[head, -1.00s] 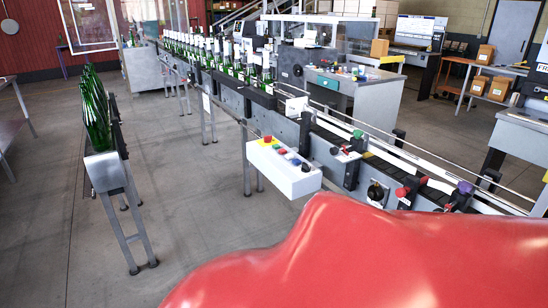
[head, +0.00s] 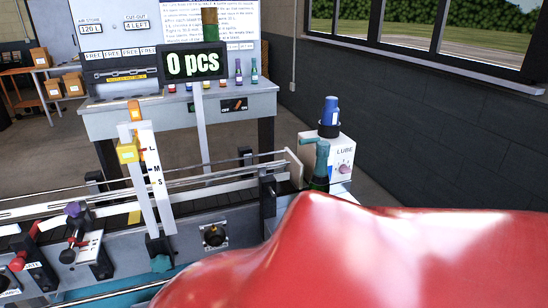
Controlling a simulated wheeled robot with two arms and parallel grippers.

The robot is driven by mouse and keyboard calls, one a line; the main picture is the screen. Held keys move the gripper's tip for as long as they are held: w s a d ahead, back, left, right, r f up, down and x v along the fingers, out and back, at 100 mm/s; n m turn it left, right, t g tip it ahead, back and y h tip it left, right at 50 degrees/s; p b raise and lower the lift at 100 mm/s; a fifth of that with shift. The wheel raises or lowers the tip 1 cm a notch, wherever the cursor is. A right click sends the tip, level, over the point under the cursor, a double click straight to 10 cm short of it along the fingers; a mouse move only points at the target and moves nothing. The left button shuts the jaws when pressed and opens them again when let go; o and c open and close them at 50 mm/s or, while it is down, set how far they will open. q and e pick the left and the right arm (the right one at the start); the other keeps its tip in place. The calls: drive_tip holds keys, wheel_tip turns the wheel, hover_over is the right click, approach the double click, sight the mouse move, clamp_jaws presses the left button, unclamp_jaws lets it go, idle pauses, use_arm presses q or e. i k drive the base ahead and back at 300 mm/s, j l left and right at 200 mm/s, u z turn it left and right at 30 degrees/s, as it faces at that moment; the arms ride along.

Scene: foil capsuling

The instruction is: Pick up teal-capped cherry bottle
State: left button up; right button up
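A dark green bottle with a teal cap (head: 321,158) stands upright at the right end of the conveyor, beside the white LUBE box. Its lower part is hidden behind a large red part of my own body. I cannot read a label or tell whether it is the cherry one. Two small bottles stand on the grey bench at the back: one with a purplish top (head: 238,73) and one with a teal-looking top (head: 254,74). They are too small to tell their contents. Neither of my grippers is in view.
The conveyor (head: 110,240) runs across the front left, with knobs, rails and a white L-M-S post (head: 154,180). The LUBE box (head: 339,158) carries a blue-topped container (head: 330,112). A "0 pcs" display (head: 193,65) stands before the grey bench (head: 185,112). Open floor lies at right.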

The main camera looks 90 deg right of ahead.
sight(320, 180)
drive_tip(key=z, duration=2.95)
drive_tip(key=k+l, duration=0.05)
drive_tip(key=l, duration=0.05)
